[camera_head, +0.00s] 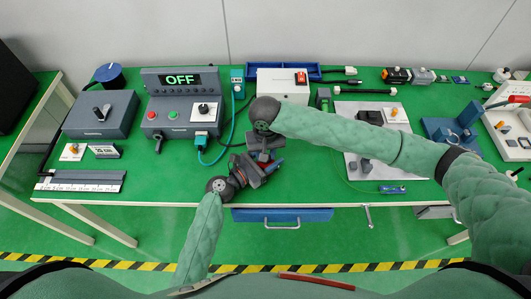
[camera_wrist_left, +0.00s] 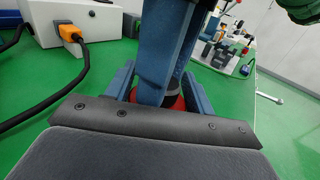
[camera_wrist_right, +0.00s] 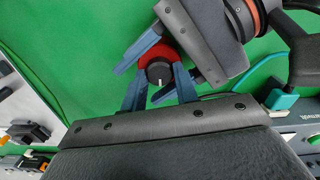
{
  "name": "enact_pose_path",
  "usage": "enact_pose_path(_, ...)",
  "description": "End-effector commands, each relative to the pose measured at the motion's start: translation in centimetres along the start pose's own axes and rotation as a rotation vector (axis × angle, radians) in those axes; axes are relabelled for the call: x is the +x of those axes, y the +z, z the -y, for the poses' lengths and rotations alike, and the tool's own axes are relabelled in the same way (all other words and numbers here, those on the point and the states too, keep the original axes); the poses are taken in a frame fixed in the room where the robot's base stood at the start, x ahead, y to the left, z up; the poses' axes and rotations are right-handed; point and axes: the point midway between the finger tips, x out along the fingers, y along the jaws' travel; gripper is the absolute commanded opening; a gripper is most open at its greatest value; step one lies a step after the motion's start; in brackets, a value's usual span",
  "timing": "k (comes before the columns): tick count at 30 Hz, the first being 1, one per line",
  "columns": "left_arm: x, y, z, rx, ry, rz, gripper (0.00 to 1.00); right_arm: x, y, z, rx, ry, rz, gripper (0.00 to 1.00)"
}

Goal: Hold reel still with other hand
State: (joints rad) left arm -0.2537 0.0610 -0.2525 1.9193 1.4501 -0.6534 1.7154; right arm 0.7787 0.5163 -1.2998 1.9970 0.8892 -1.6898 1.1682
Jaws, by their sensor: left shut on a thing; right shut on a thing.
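The reel is a small red disc with a black knob (camera_wrist_right: 160,73) in the right wrist view. Its red part (camera_wrist_left: 174,103) also shows low in the left wrist view, partly hidden by blue fingers. My right gripper (camera_wrist_right: 160,85) is shut on it, one blue finger on each side of the knob. My left gripper (camera_wrist_right: 142,82) comes in from the upper right of that view and is shut around the same reel, crosswise to the right one. In the head view my left gripper (camera_head: 268,168) and right gripper (camera_head: 262,156) meet near the table's front and mostly hide the reel.
A control box reading OFF (camera_head: 180,110) stands at the left. A white box with a red switch (camera_head: 283,85) is behind the grippers. A light grey plate with parts (camera_head: 350,165) lies to the right. Green table is clear left of the grippers, near the ruler (camera_head: 80,187).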

Motion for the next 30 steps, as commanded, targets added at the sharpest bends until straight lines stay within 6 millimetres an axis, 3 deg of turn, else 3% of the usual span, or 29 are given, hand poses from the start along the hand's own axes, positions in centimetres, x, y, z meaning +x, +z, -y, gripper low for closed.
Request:
enact_pose_path(11, 0.0, 0.0, 0.0, 0.0, 0.0, 0.0, 0.32, -0.1, 0.0, 0.0, 0.024, 0.0, -0.001, 0.07)
enact_pose_path(12, 0.0, 0.0, 0.0, 0.0, 0.0, 0.0, 0.32, -0.1, 0.0, 0.0, 0.023, 0.0, -0.001, 0.33)
enact_pose_path(13, 0.0, 0.0, 0.0, 0.0, 0.0, 0.0, 0.32, -0.1, 0.0, 0.0, 0.023, 0.0, -0.001, 0.39)
enact_pose_path(23, 0.0, 0.0, 0.0, 0.0, 0.0, 0.0, 0.32, -0.2, 0.0, 0.0, 0.022, 0.0, -0.001, 0.39)
enact_pose_path(30, 0.0, 0.0, 0.0, 0.0, 0.0, 0.0, 0.32, -3.0, -0.1, 0.0, 0.023, -0.001, -0.003, 0.39)
